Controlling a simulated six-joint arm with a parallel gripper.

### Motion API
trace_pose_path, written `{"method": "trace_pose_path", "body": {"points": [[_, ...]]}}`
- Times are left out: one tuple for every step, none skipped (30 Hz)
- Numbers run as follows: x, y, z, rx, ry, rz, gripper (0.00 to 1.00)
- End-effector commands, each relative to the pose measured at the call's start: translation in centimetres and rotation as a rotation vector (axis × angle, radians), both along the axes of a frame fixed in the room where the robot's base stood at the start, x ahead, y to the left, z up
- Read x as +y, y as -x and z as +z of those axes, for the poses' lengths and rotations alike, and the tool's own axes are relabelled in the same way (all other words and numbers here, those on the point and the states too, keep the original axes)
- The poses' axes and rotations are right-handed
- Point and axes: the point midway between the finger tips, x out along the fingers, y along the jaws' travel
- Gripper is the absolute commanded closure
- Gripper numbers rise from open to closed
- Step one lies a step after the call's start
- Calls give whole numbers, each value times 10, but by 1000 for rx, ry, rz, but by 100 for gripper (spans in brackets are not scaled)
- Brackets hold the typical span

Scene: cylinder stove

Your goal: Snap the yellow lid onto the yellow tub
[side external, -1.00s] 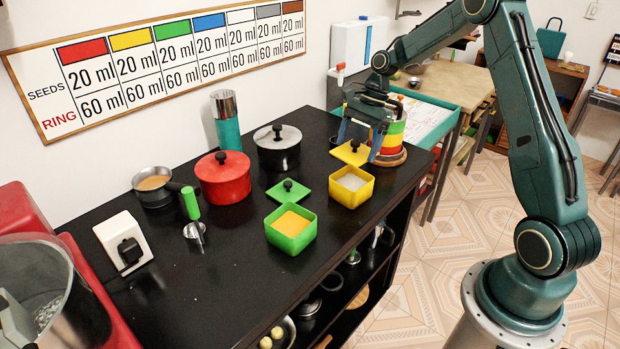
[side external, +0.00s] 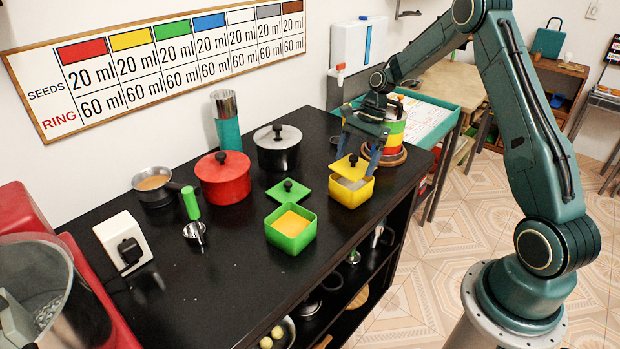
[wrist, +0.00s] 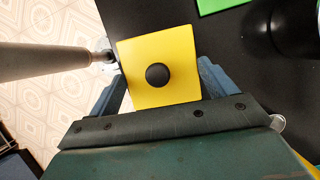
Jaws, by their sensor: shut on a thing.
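The yellow lid (side external: 349,166) with a black knob is held between the fingers of my gripper (side external: 358,150). The yellow tub (side external: 350,191) stands on the black counter with pale contents. The lid is over the tub's back part, and a strip of the contents shows at the front right. I cannot tell whether the lid touches the rim. In the wrist view the lid (wrist: 150,55) lies between my two blue fingers, its knob near the middle, and hides most of what is below.
A green tub (side external: 290,228) with its green lid (side external: 288,190) stands to the left. A red pot (side external: 222,178) and a black pot (side external: 278,150) stand behind. A striped cylinder stack (side external: 392,130) is close behind my gripper.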

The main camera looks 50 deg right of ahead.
Motion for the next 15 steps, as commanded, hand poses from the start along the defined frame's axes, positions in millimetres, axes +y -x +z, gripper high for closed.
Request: {"method": "trace_pose_path", "body": {"points": [[0,0,-4,1,-1,0,38],[0,0,-6,1,-1,0,38],[0,0,-8,0,-1,0,38],[0,0,-10,0,-1,0,38],[0,0,-11,1,-1,0,38],[0,0,-13,1,-1,0,38],[0,0,-14,1,-1,0,38],[0,0,-15,0,-1,0,38],[0,0,-16,0,0,0,38],[0,0,-17,0,0,0,38],[0,0,-18,0,0,0,38],[0,0,-18,0,0,0,38],[0,0,-19,-1,0,0,38],[0,0,-19,-1,0,1,38],[0,0,-19,-1,0,1,38]]}}
